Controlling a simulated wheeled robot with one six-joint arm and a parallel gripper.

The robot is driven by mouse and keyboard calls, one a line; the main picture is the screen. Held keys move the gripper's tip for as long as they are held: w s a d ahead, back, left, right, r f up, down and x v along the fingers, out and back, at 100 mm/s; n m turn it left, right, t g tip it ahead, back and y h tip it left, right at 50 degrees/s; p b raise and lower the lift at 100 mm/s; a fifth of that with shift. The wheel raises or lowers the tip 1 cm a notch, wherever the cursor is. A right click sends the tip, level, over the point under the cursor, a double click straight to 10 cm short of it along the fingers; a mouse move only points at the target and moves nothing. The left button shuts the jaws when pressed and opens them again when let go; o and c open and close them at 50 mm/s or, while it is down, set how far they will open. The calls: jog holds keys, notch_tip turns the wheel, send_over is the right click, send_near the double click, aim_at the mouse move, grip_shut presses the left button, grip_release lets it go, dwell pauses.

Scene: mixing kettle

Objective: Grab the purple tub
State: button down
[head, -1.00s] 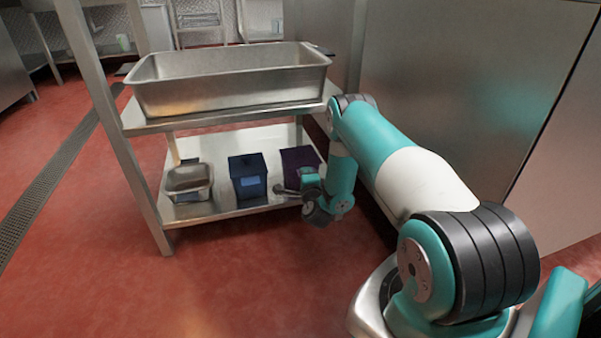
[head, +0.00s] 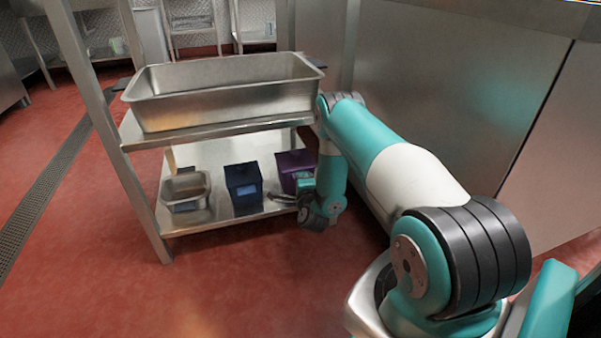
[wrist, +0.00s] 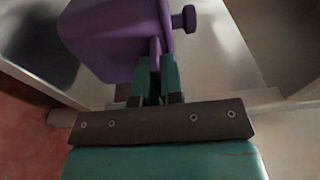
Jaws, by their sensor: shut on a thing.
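The purple tub (head: 294,165) stands at the right end of the lower shelf, partly hidden by my arm in the head view. In the wrist view the purple tub (wrist: 112,38) fills the upper left, with a knob on its right side. My gripper (wrist: 158,75) is shut on the tub's near edge, its teal fingers close together there. In the head view my gripper (head: 287,197) is at the shelf's front edge, small and partly hidden.
A dark blue tub (head: 243,189) stands left of the purple one, and a small metal pan (head: 186,190) is farther left. The lower shelf (head: 222,154) lies under an upper shelf holding a large metal tray (head: 230,100). A shelf leg (head: 110,150) stands at left. A steel panel (head: 450,110) is at right.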

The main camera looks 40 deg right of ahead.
jog(key=p+v, duration=0.6)
jog(key=v, duration=0.4)
jog(key=shift+r, duration=0.3)
jog(key=p, duration=0.2)
jog(key=shift+s+p, duration=0.15)
jog(key=shift+p, duration=0.2)
